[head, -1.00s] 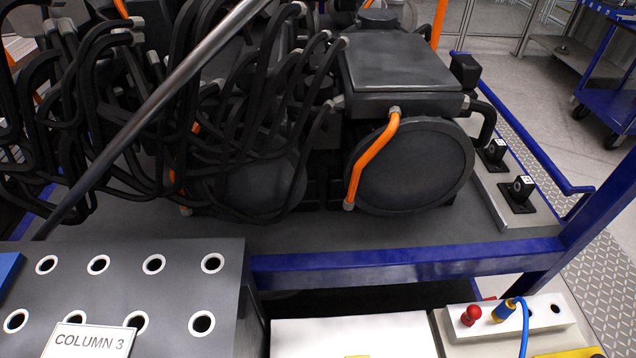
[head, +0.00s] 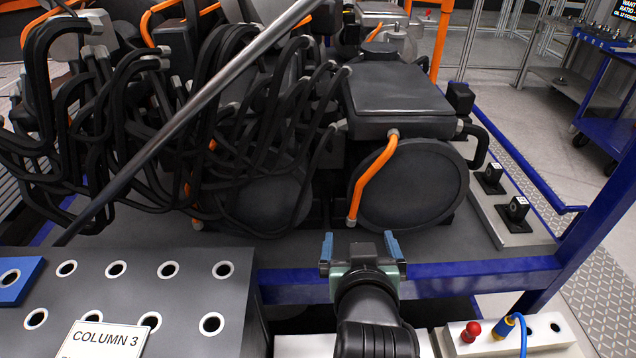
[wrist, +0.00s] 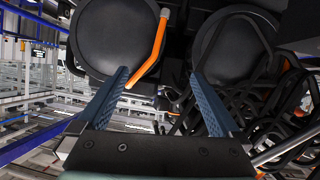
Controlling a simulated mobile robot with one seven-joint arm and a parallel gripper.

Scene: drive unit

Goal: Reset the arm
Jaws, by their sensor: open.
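My gripper (head: 361,250) is in the head view at the lower middle, in front of the drive unit (head: 400,100) and over the blue frame rail. Its two blue fingers stand apart with nothing between them. In the wrist view the spread fingers (wrist: 160,95) point toward the drive unit's round black covers (wrist: 122,35) and an orange handle (wrist: 150,55). The gripper appears apart from these parts.
A grey block with holes (head: 180,290) and a "COLUMN 3" sign (head: 102,340) stand at lower left. A white block with a red knob (head: 473,330) and a blue-yellow plug (head: 507,326) is at lower right. Black hoses (head: 190,140) and a diagonal metal bar (head: 190,110) fill the left.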

